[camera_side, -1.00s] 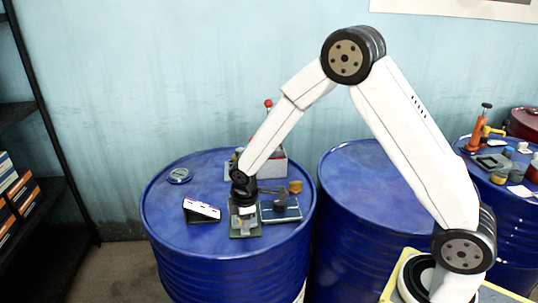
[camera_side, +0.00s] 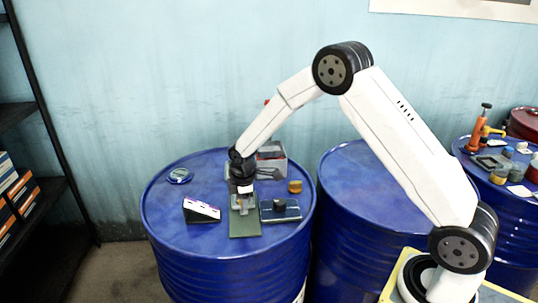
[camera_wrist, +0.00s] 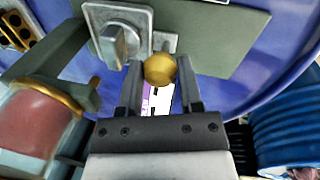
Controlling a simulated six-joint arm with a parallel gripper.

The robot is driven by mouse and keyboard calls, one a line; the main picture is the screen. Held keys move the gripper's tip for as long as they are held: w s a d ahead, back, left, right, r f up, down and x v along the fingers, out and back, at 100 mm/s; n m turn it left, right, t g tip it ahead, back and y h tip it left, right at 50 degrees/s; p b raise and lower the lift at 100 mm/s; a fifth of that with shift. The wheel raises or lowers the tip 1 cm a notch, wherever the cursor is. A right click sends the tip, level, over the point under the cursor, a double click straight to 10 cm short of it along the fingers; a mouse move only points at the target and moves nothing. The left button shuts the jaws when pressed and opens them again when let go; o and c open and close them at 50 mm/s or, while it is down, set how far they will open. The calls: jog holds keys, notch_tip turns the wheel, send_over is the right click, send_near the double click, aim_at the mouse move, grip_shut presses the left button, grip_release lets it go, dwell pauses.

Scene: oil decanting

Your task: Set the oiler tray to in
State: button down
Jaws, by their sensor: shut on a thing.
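My gripper (camera_side: 243,207) is low over the near part of the blue drum top, above a flat green plate (camera_side: 245,226). In the wrist view, its two fingers (camera_wrist: 159,84) are shut on a round brass knob (camera_wrist: 160,69). A small grey metal piece shows behind the knob. A reddish cylinder with a brass ring (camera_wrist: 38,123) stands at the left. I cannot tell clearly which grey part is the oiler tray.
The drum's front left is clear.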

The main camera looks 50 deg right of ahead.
jog(key=shift+w+d+r, duration=0.1)
jog(key=shift+w+d, duration=0.1)
jog(key=shift+d, duration=0.1)
jog(key=shift+c, duration=2.4)
grip_release()
jog(key=shift+o, duration=1.1)
jog(key=shift+a, duration=0.1)
jog(key=shift+s, duration=0.1)
jog(key=shift+s+a+r, duration=0.15)
jog(key=shift+s+r, duration=0.05)
jog(key=shift+r, duration=1.05)
jog(key=shift+s+a+r, duration=0.15)
jog(key=shift+s+r, duration=0.05)
jog(key=shift+r, duration=1.05)
jog(key=shift+s+a+r, duration=0.15)
jog(key=shift+s+r, duration=0.05)
jog(key=shift+r, duration=1.05)
jog(key=shift+s, duration=0.1)
